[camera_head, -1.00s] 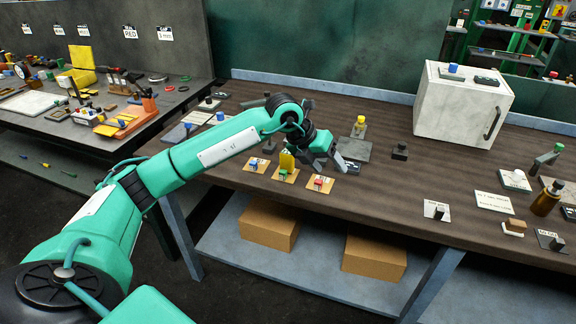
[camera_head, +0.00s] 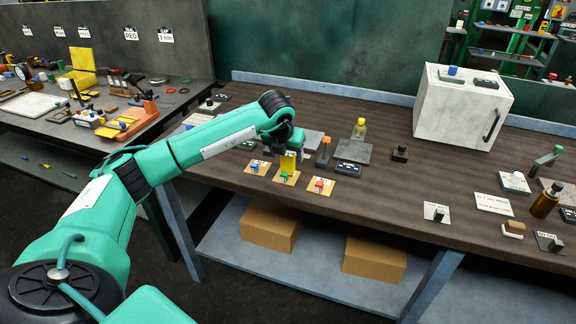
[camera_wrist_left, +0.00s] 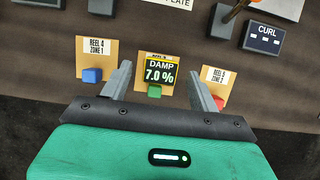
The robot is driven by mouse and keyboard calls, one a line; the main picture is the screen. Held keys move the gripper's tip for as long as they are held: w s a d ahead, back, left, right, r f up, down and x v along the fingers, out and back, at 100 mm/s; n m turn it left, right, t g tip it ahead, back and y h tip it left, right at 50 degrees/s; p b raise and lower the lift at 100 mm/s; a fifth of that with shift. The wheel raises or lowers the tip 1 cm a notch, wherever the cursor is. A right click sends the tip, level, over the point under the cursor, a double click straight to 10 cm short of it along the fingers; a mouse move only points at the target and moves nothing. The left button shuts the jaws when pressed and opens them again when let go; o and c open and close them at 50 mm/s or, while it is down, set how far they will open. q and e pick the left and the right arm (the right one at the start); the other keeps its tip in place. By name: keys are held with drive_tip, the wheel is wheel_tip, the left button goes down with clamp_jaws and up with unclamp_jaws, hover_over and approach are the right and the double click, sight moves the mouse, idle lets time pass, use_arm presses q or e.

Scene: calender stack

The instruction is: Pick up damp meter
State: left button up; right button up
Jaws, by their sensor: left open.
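The damp meter (camera_head: 288,164) is a small upright yellow device on a tan card among three such cards near the table's front edge. In the left wrist view its dark screen (camera_wrist_left: 160,71) reads "DAMP 7.0 %". A green block (camera_wrist_left: 154,91) sits just in front of it. My left gripper (camera_head: 286,148) is at the meter in the head view, its fingertips partly hidden there. In the left wrist view the open fingers (camera_wrist_left: 161,78) appear on either side of the meter, with a gap to each. I cannot tell its depth between them. My right gripper is not in view.
A blue block (camera_wrist_left: 92,75) on the "REEL 4" card and a red block (camera_head: 320,184) on the "REEL 5" card flank the meter closely. A dark CURL block (camera_head: 348,169) lies to the right. A white box (camera_head: 460,108) stands at the back right.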

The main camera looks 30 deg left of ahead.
sight(289, 162)
use_arm(q)
drive_tip(key=shift+w+f, duration=0.1)
drive_tip(key=shift+f, duration=0.35)
drive_tip(key=p+x, duration=0.1)
drive_tip(key=x, duration=0.3)
drive_tip(key=shift+f, duration=0.15)
drive_tip(key=c, duration=1.2)
drive_tip(key=shift+c, duration=0.6)
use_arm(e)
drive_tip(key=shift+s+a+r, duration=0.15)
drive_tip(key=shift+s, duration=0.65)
